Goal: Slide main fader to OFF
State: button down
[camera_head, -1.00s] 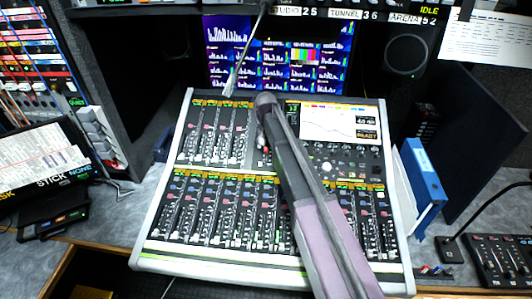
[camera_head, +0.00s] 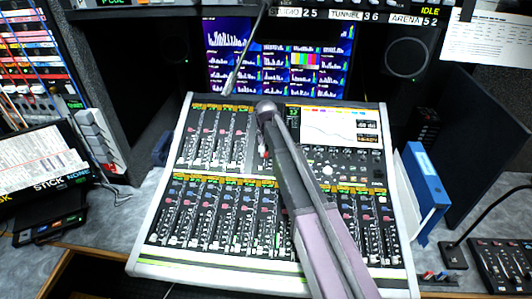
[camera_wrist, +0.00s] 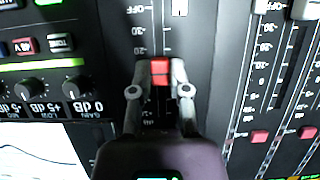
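The main fader's red cap (camera_wrist: 160,72) sits partway along its slot in the wrist view. The OFF mark (camera_wrist: 150,9) is at the top end of the scale there, above the cap. My gripper (camera_wrist: 160,80) has one fingertip on each side of the cap, seemingly touching it. In the head view, my gripper (camera_head: 262,150) reaches down onto the upper middle of the mixing console (camera_head: 160,225). My arm hides part of the console and most of the fader there.
Rows of channel faders with pink caps (camera_wrist: 260,136) lie to the right in the wrist view. Knobs (camera_wrist: 73,86) and a display (camera_wrist: 40,150) are at left. In the head view, monitors (camera_head: 275,60) stand behind the console and a blue binder (camera_head: 425,180) stands at right.

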aim_at(265, 171)
jog(key=shift+s+a+f+b, duration=0.1)
jog(key=shift+s+f+b, duration=0.3)
jog(key=shift+s, duration=0.5)
jog(key=shift+s+d+f+b, duration=0.1)
jog(key=shift+s+f+b, duration=0.25)
jog(key=shift+s, duration=0.6)
jog(key=shift+s+a+f+b, duration=0.1)
jog(key=shift+s+f+b, duration=0.3)
jog(key=shift+s, duration=0.5)
jog(key=c, duration=0.6)
grip_release()
jog(key=shift+w, duration=0.1)
